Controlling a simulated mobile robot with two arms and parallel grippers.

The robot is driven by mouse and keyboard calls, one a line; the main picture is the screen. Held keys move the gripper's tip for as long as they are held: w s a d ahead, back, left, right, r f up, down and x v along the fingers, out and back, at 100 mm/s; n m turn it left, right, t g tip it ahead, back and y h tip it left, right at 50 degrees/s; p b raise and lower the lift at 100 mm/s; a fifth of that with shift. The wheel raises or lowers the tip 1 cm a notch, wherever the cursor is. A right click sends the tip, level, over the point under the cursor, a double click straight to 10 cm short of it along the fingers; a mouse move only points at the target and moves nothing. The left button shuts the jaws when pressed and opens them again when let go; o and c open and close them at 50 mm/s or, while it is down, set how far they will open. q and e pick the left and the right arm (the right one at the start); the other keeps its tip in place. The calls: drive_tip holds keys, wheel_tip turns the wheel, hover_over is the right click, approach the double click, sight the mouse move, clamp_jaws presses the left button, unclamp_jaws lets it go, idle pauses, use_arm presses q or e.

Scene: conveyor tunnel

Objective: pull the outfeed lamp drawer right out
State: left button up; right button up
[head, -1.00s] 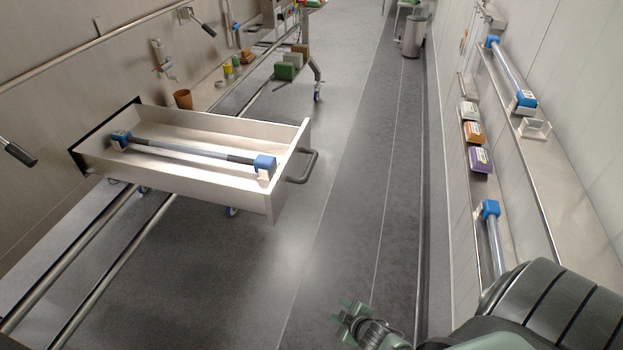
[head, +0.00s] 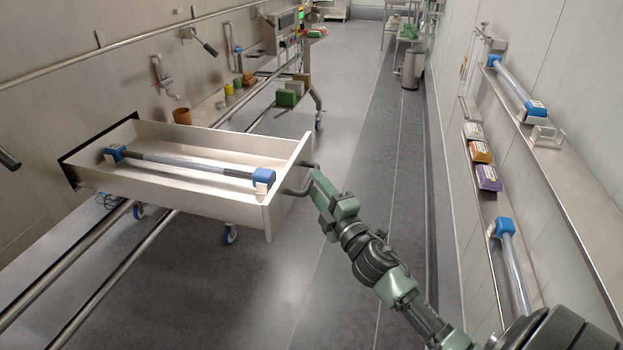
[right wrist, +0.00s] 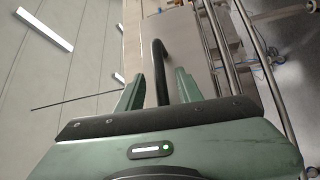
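The outfeed lamp drawer (head: 215,206) is a pale open box standing far out of the left wall. A lamp tube (head: 190,163) with blue end caps lies lengthwise in it. The drawer's dark bar handle (head: 296,192) is on its front panel; it also shows in the right wrist view (right wrist: 159,70). My right gripper (head: 317,184) is at the handle. In the right wrist view its two fingers (right wrist: 160,88) stand apart on either side of the bar, with a gap visible at each side. My left gripper is not in view.
Steel rails (head: 85,270) run below the drawer. A wheeled cart (head: 300,88) stands farther back. The grey floor (head: 345,110) is open along the middle.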

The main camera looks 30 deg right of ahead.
sight(311, 180)
drive_tip(key=shift+w+d+r, duration=0.15)
drive_tip(key=shift+w, duration=1.4)
clamp_jaws()
drive_tip(key=shift+s+d, duration=0.4)
drive_tip(key=shift+s, duration=0.1)
